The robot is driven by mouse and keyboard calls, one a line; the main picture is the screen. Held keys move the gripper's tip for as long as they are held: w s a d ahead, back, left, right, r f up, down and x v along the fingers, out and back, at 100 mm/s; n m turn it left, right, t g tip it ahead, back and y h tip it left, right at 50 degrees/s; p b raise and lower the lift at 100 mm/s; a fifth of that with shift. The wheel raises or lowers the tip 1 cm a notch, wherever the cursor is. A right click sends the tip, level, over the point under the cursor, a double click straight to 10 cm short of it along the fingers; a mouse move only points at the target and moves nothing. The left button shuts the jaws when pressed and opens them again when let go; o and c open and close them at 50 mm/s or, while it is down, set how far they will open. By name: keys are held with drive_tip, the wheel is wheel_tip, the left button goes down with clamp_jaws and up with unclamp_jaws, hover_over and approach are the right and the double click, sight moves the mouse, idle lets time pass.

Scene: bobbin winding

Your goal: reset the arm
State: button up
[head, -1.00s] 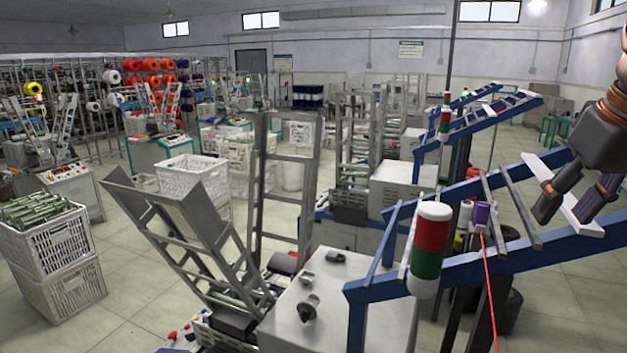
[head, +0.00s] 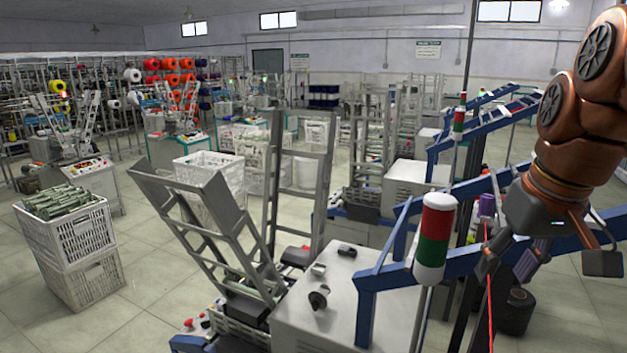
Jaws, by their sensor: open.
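My arm reaches in from the upper right, with its orange-brown links in front of the blue machine frame (head: 385,285). My gripper (head: 540,262) points down at the right side, with its dark fingers spread apart. It overlaps the blue rail in the picture; I cannot tell whether it touches it. A purple and pale shape shows by the fingers, too partly hidden to tell whether it belongs to the machine. A purple bobbin (head: 487,205) stands behind the rail, left of the gripper.
A red, white and green signal light (head: 435,238) stands left of my gripper. A grey machine cabinet (head: 335,300) with small knobs and a tilted metal chute (head: 190,215) fill the front. Stacked white crates (head: 70,240) stand on open floor at left.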

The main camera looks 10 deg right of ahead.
drive_tip(key=s+a+f+n+g, duration=0.1)
drive_tip(key=s+a+f+g, duration=0.1)
drive_tip(key=a+f, duration=0.9)
drive_tip(key=s+a+f+g, duration=0.1)
drive_tip(key=s+f, duration=0.3)
drive_tip(key=f, duration=0.4)
drive_tip(key=s+a+f+n+g+b, duration=0.1)
drive_tip(key=s+a+f, duration=0.1)
drive_tip(key=s+f, duration=0.3)
wheel_tip(320, 180, down, 3)
drive_tip(key=shift+s+a+g, duration=0.25)
drive_tip(key=shift+a+g, duration=0.05)
